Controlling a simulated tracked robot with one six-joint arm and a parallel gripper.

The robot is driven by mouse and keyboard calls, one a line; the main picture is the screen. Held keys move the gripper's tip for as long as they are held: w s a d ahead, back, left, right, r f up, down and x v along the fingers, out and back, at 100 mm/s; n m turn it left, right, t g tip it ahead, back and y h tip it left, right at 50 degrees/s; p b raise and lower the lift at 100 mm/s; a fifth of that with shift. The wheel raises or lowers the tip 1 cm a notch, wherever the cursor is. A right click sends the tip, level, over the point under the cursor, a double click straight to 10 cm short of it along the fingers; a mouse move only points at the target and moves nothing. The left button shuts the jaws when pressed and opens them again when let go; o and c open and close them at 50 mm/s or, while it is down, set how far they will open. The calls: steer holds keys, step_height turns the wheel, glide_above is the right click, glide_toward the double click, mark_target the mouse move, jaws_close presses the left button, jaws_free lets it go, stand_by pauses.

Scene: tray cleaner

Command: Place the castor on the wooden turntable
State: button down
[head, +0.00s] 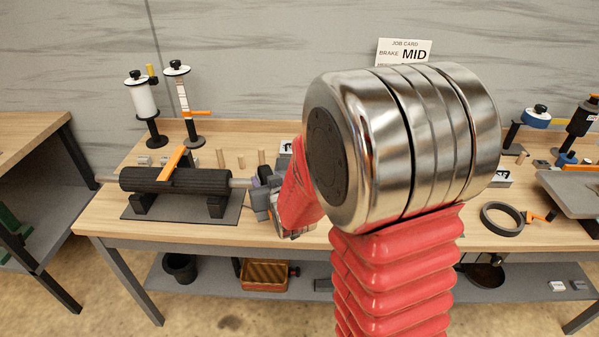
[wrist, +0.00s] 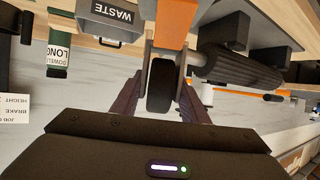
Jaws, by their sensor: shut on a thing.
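In the wrist view the castor (wrist: 160,88), a dark wheel in a grey metal fork, sits between the two fingers of my gripper (wrist: 160,100). The fingers are shut on it, one on each side. In the head view my gripper (head: 266,201) shows small beside the right end of the black roller, partly behind my red arm; I cannot make out the castor there.
A black ribbed roller (head: 178,180) with an orange handle (head: 172,163) lies on black supports at the left of the bench (head: 300,236). Two spool stands rise behind it, with several wooden pegs nearby.

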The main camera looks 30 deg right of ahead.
steer(key=a+n+y, duration=0.1)
steer(key=a, duration=0.8)
steer(key=shift+w+n+y, duration=0.2)
steer(key=shift+n+y, duration=0.1)
steer(key=shift+y, duration=0.1)
steer(key=shift+s, duration=0.1)
